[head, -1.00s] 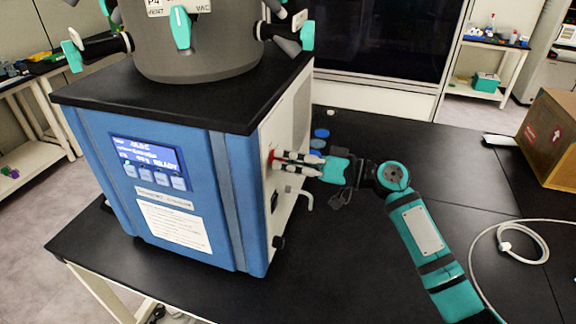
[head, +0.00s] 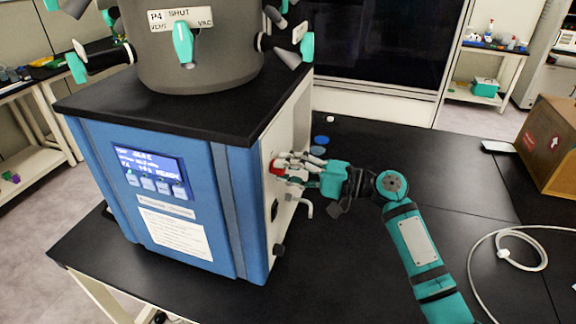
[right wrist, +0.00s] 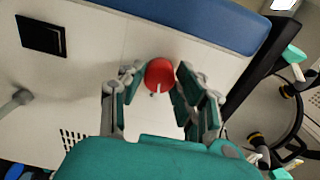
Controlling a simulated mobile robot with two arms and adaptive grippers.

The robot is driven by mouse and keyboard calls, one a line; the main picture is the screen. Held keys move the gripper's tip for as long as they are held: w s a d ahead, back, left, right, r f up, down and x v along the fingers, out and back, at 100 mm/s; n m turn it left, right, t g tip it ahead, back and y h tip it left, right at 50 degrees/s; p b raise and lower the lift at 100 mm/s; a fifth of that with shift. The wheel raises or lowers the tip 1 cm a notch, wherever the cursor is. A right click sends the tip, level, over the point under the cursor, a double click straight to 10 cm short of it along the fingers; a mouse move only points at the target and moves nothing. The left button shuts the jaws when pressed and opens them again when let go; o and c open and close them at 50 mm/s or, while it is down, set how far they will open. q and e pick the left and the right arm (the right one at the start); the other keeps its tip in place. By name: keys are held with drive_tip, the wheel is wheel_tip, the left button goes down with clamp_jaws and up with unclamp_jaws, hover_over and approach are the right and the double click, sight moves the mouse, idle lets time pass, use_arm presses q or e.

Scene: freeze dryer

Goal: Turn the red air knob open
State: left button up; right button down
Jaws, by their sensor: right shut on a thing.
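The red air knob (head: 277,167) is on the white side panel of the blue freeze dryer (head: 170,200). In the right wrist view the red knob (right wrist: 160,74) is round, with a pale slot at its lower edge, and lies between the two fingertips. My right gripper (head: 284,167) reaches the panel from the right, and its fingers (right wrist: 158,80) are closed around the knob. The fingers partly cover the knob in the head view. My left gripper is not in view.
A hose fitting (head: 304,205) sticks out of the panel just below my right gripper. A black switch (right wrist: 42,37) is on the same panel. A cardboard box (head: 552,140) and a coiled white hose (head: 510,250) are on the black bench to the right. Blue caps (head: 319,145) lie behind the gripper.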

drive_tip(key=shift+m+p, duration=0.5)
drive_tip(key=shift+m, duration=0.7)
drive_tip(key=c, duration=0.9)
unclamp_jaws()
drive_tip(key=shift+c, duration=0.2)
drive_tip(key=v, duration=1.2)
